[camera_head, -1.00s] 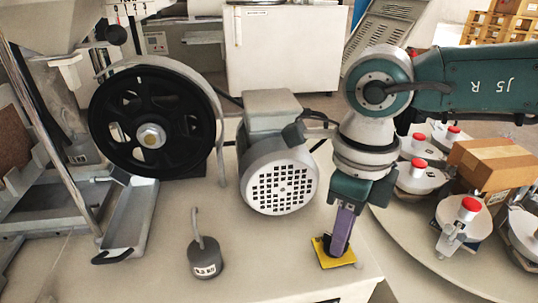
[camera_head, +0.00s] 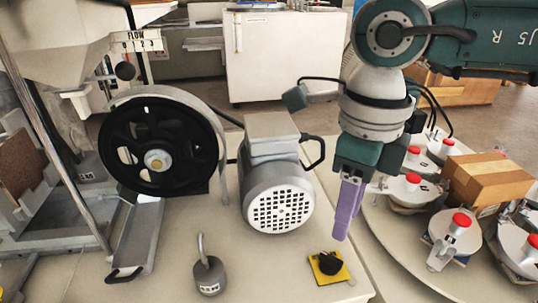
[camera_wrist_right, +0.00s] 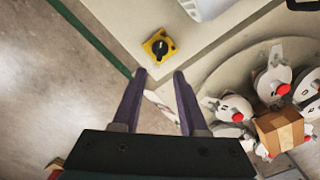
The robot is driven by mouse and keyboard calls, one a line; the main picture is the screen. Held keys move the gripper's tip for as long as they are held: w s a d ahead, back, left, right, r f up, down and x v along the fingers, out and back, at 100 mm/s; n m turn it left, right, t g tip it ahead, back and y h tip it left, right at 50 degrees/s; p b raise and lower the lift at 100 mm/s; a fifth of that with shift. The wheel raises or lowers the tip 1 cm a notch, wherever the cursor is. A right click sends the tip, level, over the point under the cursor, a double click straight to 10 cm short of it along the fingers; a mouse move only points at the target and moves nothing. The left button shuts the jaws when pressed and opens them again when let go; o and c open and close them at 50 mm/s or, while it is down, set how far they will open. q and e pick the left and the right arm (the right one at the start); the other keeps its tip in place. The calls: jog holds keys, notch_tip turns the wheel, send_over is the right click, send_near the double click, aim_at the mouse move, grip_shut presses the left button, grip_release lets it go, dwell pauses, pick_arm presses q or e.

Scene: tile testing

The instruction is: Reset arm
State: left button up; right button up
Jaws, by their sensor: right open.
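My right gripper (camera_head: 346,209) hangs above the right front part of the machine table in the head view, with its purple fingers pointing down. In the right wrist view the two fingers (camera_wrist_right: 157,78) stand apart with nothing between them. A yellow plate with a black rotary knob (camera_head: 328,265) lies on the table below and a little left of the fingertips. It also shows beyond the fingertips in the right wrist view (camera_wrist_right: 159,45), apart from them. My left gripper is in neither view.
A grey motor (camera_head: 278,190) stands left of my right gripper, with a black wheel (camera_head: 160,150) further left. A grey hooked weight (camera_head: 208,274) sits at the front. On the right, a round table carries several red-knobbed devices (camera_head: 455,228) and a cardboard box (camera_head: 488,178).

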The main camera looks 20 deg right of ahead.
jog(key=shift+r, duration=0.45)
